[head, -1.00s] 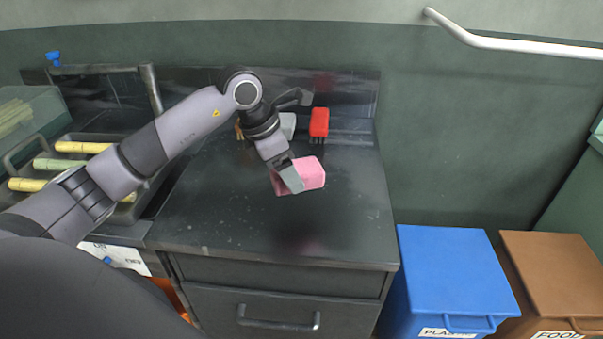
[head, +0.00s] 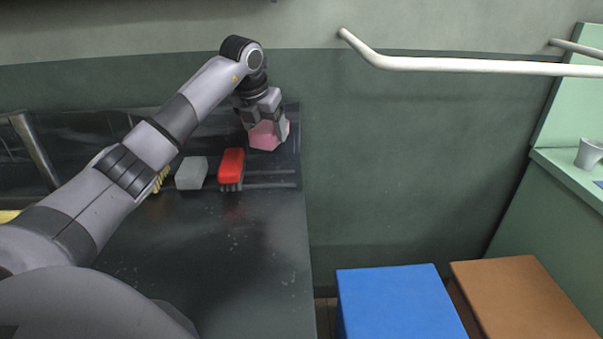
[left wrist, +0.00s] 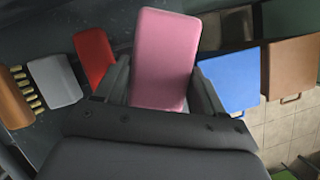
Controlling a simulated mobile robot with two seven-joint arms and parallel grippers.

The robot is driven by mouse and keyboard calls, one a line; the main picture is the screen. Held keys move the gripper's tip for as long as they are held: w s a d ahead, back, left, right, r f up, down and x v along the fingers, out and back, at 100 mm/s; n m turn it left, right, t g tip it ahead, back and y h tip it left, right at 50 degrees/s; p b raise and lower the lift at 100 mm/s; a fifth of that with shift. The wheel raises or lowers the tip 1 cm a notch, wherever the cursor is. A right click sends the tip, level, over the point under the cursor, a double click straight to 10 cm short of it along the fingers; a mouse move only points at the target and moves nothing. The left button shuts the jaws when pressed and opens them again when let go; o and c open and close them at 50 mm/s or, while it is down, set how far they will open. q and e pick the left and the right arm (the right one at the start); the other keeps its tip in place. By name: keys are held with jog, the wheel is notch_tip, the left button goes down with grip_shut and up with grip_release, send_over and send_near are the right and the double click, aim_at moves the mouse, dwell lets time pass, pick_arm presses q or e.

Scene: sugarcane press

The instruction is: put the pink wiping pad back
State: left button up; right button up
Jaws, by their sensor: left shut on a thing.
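The pink wiping pad (head: 264,136) is a pink block held between the fingers of my left gripper (head: 268,122). In the head view it is near the back right corner of the dark counter, right of the red brush; I cannot tell whether it touches the surface. In the left wrist view the pad (left wrist: 165,58) stands out between both fingers of my left gripper (left wrist: 162,92). The gripper's fingers hide part of the pad in the head view. My right gripper is not in view.
A red brush (head: 231,166), a grey block (head: 191,173) and a yellow-bristled brush (head: 161,179) stand in a row along the counter's (head: 220,250) back. A blue bin (head: 395,300) and a brown bin (head: 520,298) stand right of the counter. A white rail (head: 450,65) runs along the wall.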

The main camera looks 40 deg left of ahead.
pick_arm(q)
jog(key=shift+w+a, duration=0.1)
jog(key=shift+w, duration=0.3)
notch_tip(320, 180, down, 10)
jog(key=shift+r+b, duration=0.1)
jog(key=shift+b, duration=0.25)
jog(key=shift+f, duration=0.5)
jog(key=shift+f, duration=0.1)
jog(key=o, duration=1.1)
